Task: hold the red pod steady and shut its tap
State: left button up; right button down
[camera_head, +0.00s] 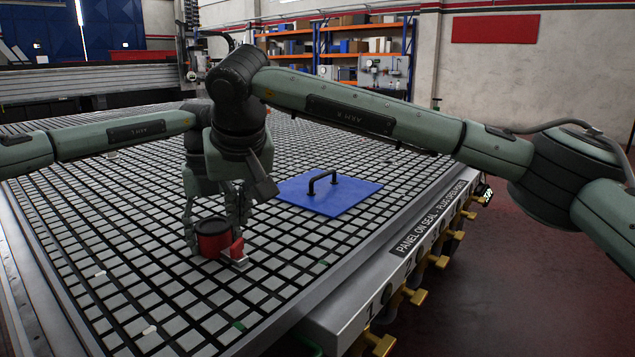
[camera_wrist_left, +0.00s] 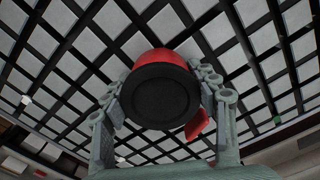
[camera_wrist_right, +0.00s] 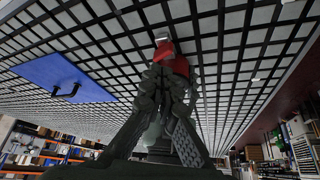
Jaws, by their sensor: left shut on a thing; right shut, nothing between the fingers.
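The red pod (camera_head: 209,243) with a black round top stands upright on the grid table. In the left wrist view its black top (camera_wrist_left: 160,97) faces me. My left gripper (camera_wrist_left: 161,76) has a finger on either side of the pod and is shut on it. The tap's red lever (camera_head: 237,249) is at the pod's right side, above a small grey piece. It also shows in the left wrist view (camera_wrist_left: 197,126). My right gripper (camera_wrist_right: 165,76) is shut and empty, its fingertips at the red lever (camera_wrist_right: 177,66); I cannot tell whether they touch. The fingers partly hide the lever.
A blue panel (camera_head: 315,202) with a black handle (camera_head: 322,178) lies on the grid table (camera_head: 290,265) to the right of and beyond the pod. Small white bits lie on the grid. My two arms are close together above the pod. The grid in front of the pod is clear.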

aim_at(236, 258)
jog(key=shift+w+d+f, duration=0.1)
jog(key=shift+f, duration=1.65)
jog(key=shift+d+f, duration=0.1)
jog(key=shift+f, duration=1.6)
jog(key=shift+w+a, duration=0.35)
jog(key=shift+w, duration=0.15)
jog(key=shift+s+a, duration=0.25)
jog(key=shift+a, duration=0.3)
jog(key=shift+s, duration=0.15)
jog(key=shift+s+d, duration=0.15)
jog(key=shift+s, duration=0.05)
notch_tip(236, 258, up, 6)
